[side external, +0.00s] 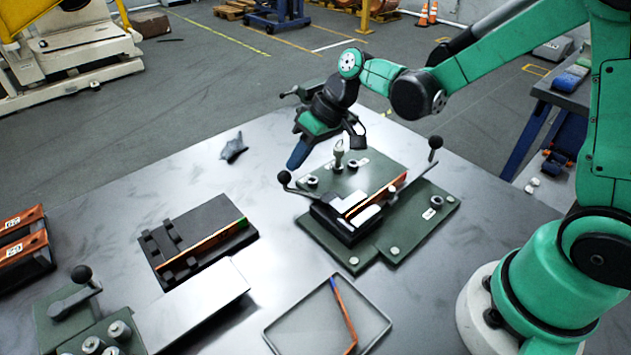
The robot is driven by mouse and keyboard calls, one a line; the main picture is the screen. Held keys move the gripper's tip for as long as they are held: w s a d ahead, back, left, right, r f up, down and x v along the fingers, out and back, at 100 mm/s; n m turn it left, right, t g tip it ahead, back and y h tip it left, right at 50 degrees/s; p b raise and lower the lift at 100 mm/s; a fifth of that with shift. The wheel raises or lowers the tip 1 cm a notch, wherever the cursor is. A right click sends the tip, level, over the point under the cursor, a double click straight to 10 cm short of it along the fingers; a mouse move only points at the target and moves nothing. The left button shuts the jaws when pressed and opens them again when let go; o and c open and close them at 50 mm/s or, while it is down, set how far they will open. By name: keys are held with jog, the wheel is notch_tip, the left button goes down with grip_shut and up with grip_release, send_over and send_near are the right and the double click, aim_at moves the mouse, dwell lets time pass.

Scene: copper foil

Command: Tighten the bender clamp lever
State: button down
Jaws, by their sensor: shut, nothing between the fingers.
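The bender (405,238) is a dark green plate fixture right of the table's middle, with a copper strip (378,195) standing on edge in it. One lever with a black ball knob (284,178) sticks out at its left. A second, longer lever (420,167) with a black ball knob rises at its right. I cannot tell which is the clamp lever. My gripper (299,153) is shut and empty, above and behind the left knob, seemingly apart from it. Its fingertips are small and partly merged with the dark wrist parts.
A dark slotted block (200,235) with a copper strip stands left of the bender. A shallow tray (270,335) with a bent strip lies in front. Another lever fixture (65,305) is at front left. The table's back left is clear.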

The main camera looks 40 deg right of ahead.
jog(key=shift+a+n, duration=0.3)
jog(key=shift+n, duration=0.2)
jog(key=shift+s+a+n+g+y, duration=0.2)
jog(key=shift+a+n+g, duration=0.2)
jog(key=shift+n, duration=0.3)
jog(key=shift+s+a+n+g+y, duration=0.1)
jog(key=shift+a+n+g+y, duration=0.15)
jog(key=shift+n+g, duration=0.35)
jog(key=n, duration=0.1)
jog(key=a+n+g, duration=0.1)
jog(key=n, duration=0.1)
jog(key=shift+s+a, duration=0.2)
jog(key=shift+s, duration=0.15)
jog(key=shift+s+a, duration=0.5)
jog(key=shift+s+a+n+g, duration=0.25)
jog(key=shift+s+n+g, duration=0.2)
jog(key=shift+n, duration=0.25)
jog(key=shift+s+a, duration=0.15)
jog(key=shift+s, duration=0.2)
